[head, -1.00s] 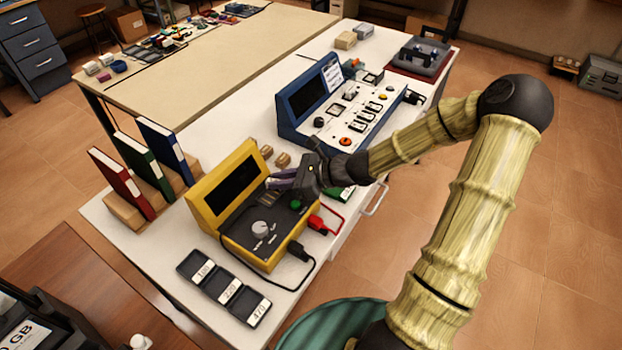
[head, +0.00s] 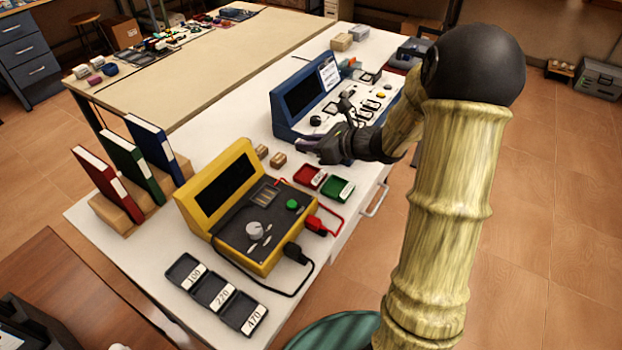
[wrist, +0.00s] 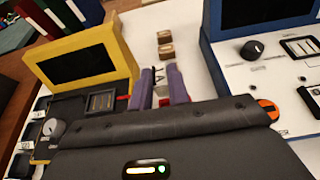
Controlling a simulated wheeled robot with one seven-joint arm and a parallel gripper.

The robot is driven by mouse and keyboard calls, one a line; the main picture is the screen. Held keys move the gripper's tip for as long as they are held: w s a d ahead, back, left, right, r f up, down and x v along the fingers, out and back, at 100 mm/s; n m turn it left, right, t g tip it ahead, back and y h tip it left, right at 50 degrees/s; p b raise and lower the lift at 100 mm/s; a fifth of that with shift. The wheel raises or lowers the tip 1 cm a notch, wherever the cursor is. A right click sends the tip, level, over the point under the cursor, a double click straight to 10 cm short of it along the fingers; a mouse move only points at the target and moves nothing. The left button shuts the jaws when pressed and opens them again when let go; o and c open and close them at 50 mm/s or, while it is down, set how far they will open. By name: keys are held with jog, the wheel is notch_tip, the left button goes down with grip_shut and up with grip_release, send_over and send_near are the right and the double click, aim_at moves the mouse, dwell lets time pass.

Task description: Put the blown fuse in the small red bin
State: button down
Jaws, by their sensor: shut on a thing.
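My gripper (head: 308,147) is in the air in front of the blue panel, beyond the small bins. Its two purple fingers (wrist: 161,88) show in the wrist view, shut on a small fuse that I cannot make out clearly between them. Whether it is blown cannot be read. The small red bin (head: 310,176) lies on the white bench, nearer to the head camera than my gripper, just right of the yellow tester. The small green bin (head: 338,188) lies right beside it.
The yellow tester (head: 262,240) stands left of the bins, with a red clip (head: 316,225) and a black cable at its right side. The blue panel (head: 290,117) stands behind. Two small wooden blocks (head: 278,160) lie between them. Black labelled trays (head: 215,293) lie at the front.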

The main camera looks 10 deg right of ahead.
jog(key=shift+w+d, duration=0.1)
jog(key=shift+d, duration=0.3)
jog(key=shift+f, duration=0.1)
notch_tip(320, 180, down, 6)
jog(key=shift+f+b, duration=0.1)
jog(key=shift+b, duration=0.4)
jog(key=shift+f+b, duration=0.3)
jog(key=shift+f, duration=1.55)
jog(key=c, duration=1.6)
grip_release()
